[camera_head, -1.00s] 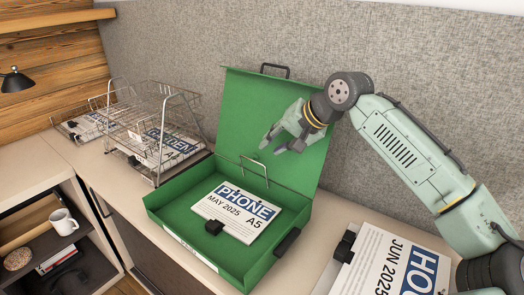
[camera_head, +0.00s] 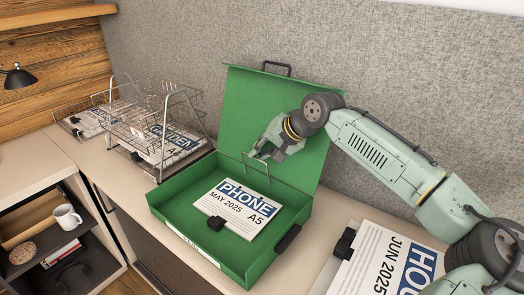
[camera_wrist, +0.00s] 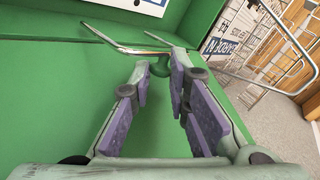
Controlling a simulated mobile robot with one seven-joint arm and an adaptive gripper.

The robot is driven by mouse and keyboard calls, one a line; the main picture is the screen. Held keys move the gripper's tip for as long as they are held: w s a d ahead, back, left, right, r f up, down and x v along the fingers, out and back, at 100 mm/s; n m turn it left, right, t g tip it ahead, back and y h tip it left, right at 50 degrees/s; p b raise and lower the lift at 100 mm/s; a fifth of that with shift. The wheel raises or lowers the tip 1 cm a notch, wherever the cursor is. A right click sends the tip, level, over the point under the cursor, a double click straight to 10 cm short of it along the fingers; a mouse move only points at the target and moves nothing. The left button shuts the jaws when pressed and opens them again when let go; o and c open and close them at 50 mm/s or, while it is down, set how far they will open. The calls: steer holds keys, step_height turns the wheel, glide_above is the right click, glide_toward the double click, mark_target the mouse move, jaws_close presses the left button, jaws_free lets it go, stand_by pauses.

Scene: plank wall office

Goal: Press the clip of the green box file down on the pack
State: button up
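The green box file (camera_head: 185,205) stands open on the counter, its lid (camera_head: 285,95) raised against the wall side. Its wire clip (camera_head: 257,163) stands up at the back of the tray, clear of the pack. The pack (camera_head: 238,208), marked PHONE, MAY 2025, A5, lies flat in the tray with a black binder clip at its front. My gripper (camera_head: 264,156) is at the wire clip's top, fingers a little apart. In the wrist view the wire clip (camera_wrist: 120,45) crosses just beyond the fingertips (camera_wrist: 160,76); I cannot tell whether they touch it.
Wire letter trays (camera_head: 160,112) holding packs stand at the left. Another clipped pack (camera_head: 375,258) lies right of the box file, under my arm. A low shelf with a white mug (camera_head: 66,218) is at the far left. The grey partition (camera_head: 420,100) closes the back.

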jaws_close()
steer(key=shift+s, duration=0.1)
stand_by(0.3)
